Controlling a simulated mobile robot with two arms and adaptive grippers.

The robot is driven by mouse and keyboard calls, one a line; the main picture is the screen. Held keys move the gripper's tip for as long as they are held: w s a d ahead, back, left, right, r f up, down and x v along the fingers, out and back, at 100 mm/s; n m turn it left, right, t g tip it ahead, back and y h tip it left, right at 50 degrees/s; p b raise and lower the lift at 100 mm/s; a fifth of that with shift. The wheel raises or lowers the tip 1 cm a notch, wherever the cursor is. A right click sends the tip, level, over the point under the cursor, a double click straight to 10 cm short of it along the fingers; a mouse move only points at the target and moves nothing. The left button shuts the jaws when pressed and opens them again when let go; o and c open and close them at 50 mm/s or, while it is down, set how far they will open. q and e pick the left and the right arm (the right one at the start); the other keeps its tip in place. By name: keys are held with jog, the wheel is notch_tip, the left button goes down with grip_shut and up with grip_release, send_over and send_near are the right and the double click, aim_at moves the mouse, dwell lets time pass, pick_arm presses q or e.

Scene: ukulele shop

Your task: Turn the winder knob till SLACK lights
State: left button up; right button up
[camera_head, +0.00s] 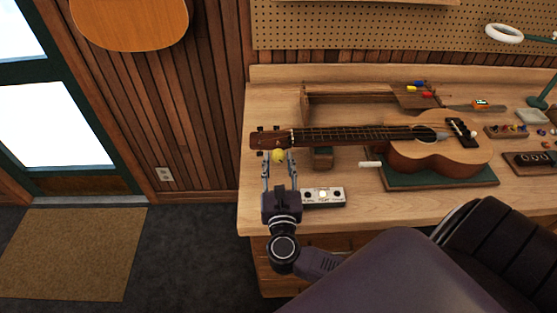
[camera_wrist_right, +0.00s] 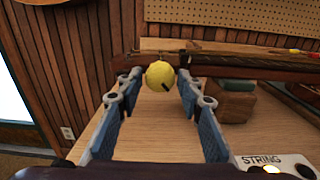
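The ukulele (camera_head: 440,152) lies on the workbench with its neck pointing left. The yellow winder knob (camera_head: 279,156) sits at the headstock (camera_head: 268,138), and a dark mark shows on it in the right wrist view (camera_wrist_right: 160,76). My right gripper (camera_head: 279,166) is open, its fingers pointing at the headstock. In the wrist view the knob appears between the fingertips, with gaps on both sides. A white indicator box (camera_head: 323,197) lies right of the gripper; its middle light glows and the outer two are dark. The lamp labels are too small to read. My left gripper is not in view.
A green mat (camera_head: 440,180) lies under the ukulele body. A small block (camera_head: 322,158) stands under the neck. A wooden rack (camera_head: 350,98) is behind it. Small parts and a counter box (camera_head: 530,161) lie at the right. The bench (camera_head: 255,100) ends just left of the headstock.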

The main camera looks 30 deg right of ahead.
jog(key=shift+c, duration=0.3)
jog(key=c, duration=0.8)
